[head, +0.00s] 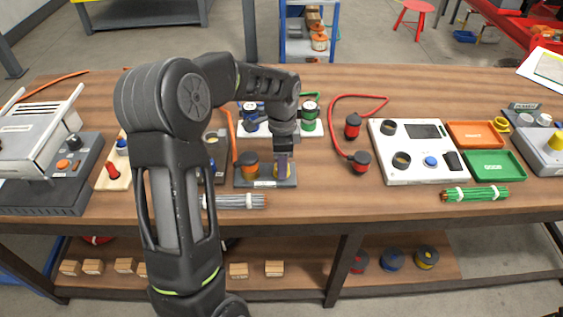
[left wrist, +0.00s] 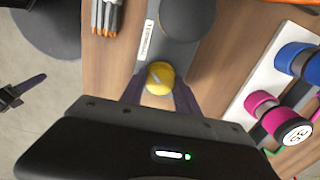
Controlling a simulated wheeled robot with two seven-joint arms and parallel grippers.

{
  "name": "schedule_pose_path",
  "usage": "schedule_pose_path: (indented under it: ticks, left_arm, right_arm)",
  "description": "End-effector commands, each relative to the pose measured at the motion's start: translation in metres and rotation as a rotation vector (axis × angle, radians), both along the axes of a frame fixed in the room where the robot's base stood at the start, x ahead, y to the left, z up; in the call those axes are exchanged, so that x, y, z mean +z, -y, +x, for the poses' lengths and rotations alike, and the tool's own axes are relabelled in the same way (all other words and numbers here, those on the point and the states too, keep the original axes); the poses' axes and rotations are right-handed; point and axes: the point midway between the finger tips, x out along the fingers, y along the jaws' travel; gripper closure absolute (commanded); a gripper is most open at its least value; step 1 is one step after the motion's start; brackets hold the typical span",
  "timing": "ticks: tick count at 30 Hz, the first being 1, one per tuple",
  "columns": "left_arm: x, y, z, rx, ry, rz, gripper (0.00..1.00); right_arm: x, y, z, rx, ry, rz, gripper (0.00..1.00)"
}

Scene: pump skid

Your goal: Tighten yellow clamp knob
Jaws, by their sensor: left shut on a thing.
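The yellow clamp knob (left wrist: 159,75) is a round knob with a pale mark on its top, at one end of a grey labelled base (left wrist: 186,18). In the head view the grey base (head: 250,184) stands near the bench's front edge, and the knob is mostly hidden by my gripper. My left gripper (head: 283,167) points down over the knob. In the left wrist view its dark fingers (left wrist: 158,92) are on either side of the knob, shut on it. A dark gripper, apparently my right one (left wrist: 22,92), shows at the left edge; its jaw state is unclear.
A grey cable bundle (head: 240,201) lies in front. Behind is a white rack (head: 316,130) with coloured cylinders. A red hose (head: 335,128) and white panel (head: 405,170) are to the right.

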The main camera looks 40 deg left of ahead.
Motion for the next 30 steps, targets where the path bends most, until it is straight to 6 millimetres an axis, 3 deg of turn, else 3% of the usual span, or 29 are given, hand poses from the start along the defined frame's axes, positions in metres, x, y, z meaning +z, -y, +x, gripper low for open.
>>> schedule_pose_path:
  ticks: [18,19,27,30]
  left_arm:
    - [0.0008,-0.0002,0.0009,-0.064,0.003,0.001,1.0]
    - [0.0008,-0.0002,0.0009,-0.064,0.003,0.001,0.62]
    - [0.0004,-0.0001,0.0004,-0.063,0.001,0.0,0.41]
    - [0.0003,-0.0001,0.0002,-0.063,0.001,0.001,0.41]
  right_arm:
    - [0.0011,0.0,0.0,0.0,0.0,0.0,0.64]
    - [0.0011,0.0,0.0,0.0,0.0,0.0,0.64]
    - [0.0011,0.0,0.0,0.0,0.0,0.0,0.64]
    - [0.0011,0.0,0.0,0.0,0.0,0.0,0.64]
